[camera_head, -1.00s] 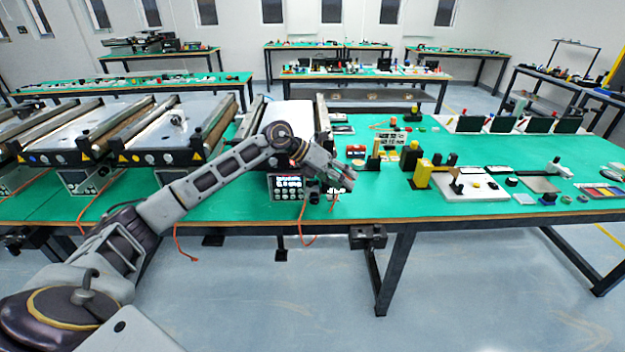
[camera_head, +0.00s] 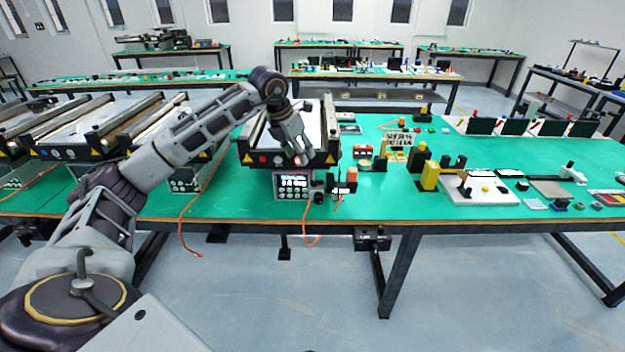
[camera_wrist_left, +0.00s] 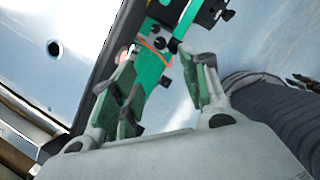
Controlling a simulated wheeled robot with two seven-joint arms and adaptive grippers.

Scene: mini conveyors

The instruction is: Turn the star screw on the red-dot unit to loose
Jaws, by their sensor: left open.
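The mini conveyor unit (camera_head: 331,157) nearest the middle has a small red dot (camera_head: 279,160) on its dark front rail, and a control box with a lit display (camera_head: 293,184) below. My left gripper (camera_head: 302,160) points down over the right front part of this unit, covering part of its belt and rail. In the left wrist view its two green-padded fingers (camera_wrist_left: 165,88) are apart with nothing between them. A pinkish round spot (camera_wrist_left: 122,54) shows beside one finger. I cannot make out the star screw; it may be hidden or too small. My right gripper is not in view.
Other conveyors (camera_head: 75,138) stand to the left on the green table (camera_head: 480,155). An orange-topped part (camera_head: 352,177) stands close right of the unit. A yellow and black fixture (camera_head: 430,172) and a white plate (camera_head: 478,194) are further right. An orange cable (camera_head: 310,239) hangs off the front edge.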

